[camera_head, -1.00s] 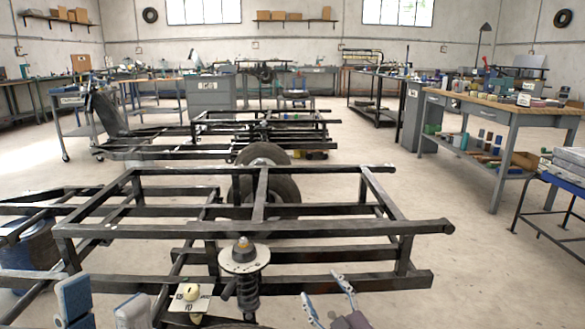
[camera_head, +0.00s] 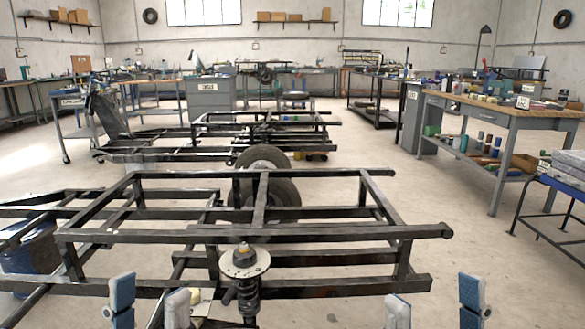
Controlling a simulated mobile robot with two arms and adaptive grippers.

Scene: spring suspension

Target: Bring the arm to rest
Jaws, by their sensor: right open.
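My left gripper (camera_head: 148,306) shows at the bottom left, with two blue-and-pale fingers apart and nothing seen between them. My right gripper (camera_head: 435,306) shows at the bottom right, with its fingers apart and only floor seen between them. Both are cut off by the lower edge of the view. A spring strut (camera_head: 246,284) with a round pale top plate stands upright at the near side of a black tubular frame (camera_head: 330,286), between my two grippers and apart from both. Its lower end is out of view.
A wheel (camera_head: 272,197) sits behind the near bar of the frame. A second frame (camera_head: 262,130) stands farther back. A wooden-topped bench (camera_head: 500,106) and a blue-edged stand (camera_head: 562,184) are on the right. The floor right of the frame is clear.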

